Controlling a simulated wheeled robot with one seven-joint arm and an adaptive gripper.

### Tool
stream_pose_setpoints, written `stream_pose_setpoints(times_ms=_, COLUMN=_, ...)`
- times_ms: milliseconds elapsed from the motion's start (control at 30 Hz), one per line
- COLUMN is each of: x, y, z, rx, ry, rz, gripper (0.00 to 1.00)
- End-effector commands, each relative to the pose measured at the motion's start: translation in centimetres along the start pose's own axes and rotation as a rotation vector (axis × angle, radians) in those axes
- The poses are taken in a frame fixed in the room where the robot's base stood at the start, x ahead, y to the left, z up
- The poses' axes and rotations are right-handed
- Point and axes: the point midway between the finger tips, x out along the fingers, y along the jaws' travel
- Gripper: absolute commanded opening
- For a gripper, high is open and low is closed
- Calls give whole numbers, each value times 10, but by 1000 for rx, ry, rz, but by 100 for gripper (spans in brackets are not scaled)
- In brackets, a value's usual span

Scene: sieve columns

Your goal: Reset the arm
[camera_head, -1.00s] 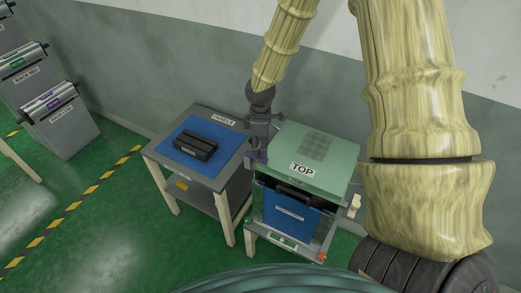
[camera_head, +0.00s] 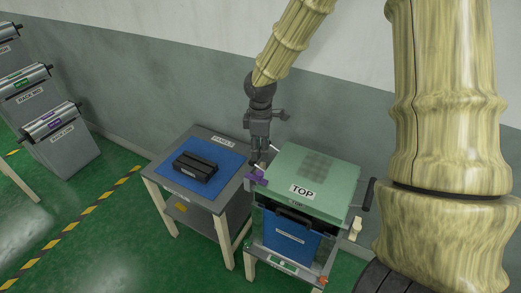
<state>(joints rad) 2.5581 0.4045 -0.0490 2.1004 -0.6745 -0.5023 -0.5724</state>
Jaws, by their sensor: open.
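My gripper (camera_head: 262,158) hangs from my arm, pointing down, near the left edge of a green-topped machine labelled TOP (camera_head: 312,172). Its fingers are open, and no held object shows between them. A small purple part (camera_head: 256,178) sits at the machine's upper left edge, just below the fingertips. I cannot tell whether the fingers touch it.
A table (camera_head: 170,183) with a blue mat (camera_head: 228,159) stands left of the machine and carries a black block (camera_head: 195,167). A black handle (camera_head: 369,194) sticks up at the machine's right. Racks with rollers (camera_head: 62,140) stand far left. The green floor between is clear.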

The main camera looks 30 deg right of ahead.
Motion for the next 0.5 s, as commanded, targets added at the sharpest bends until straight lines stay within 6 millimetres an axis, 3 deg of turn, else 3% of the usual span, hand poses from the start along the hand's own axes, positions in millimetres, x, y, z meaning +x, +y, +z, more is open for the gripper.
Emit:
stream_pose_setpoints(times_ms=367, x=1, y=0, z=0, rx=1, ry=0, rz=0, gripper=43)
stream_pose_setpoints(times_ms=500, x=17, y=-10, z=-4, rx=23, ry=6, rz=-13, gripper=43)
